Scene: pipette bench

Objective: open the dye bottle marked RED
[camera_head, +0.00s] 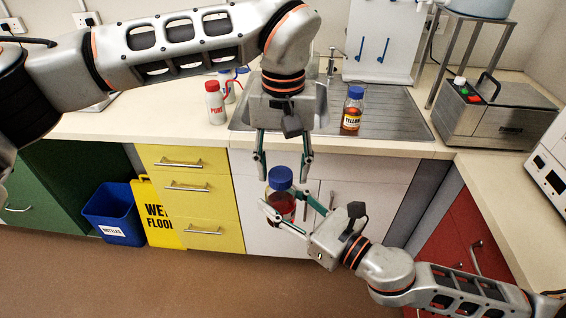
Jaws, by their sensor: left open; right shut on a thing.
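A bottle (283,206) with red contents and a blue cap (280,178) is held in the air in front of the white cabinet, upright or nearly so. My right gripper (284,207) is shut on its body from the lower right. No marking on this bottle is readable from here. My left gripper (282,172) comes down from above, open, with its fingers on either side of the blue cap and apart from it as far as I can see. The cap is on the bottle.
A blue-capped bottle marked YELLOW (352,110) stands by the sink on the steel drainboard (392,120). A white wash bottle with a red cap (214,103) stands at the left of the sink. A blue bin (112,212) and a yellow wet-floor sign (158,214) stand below.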

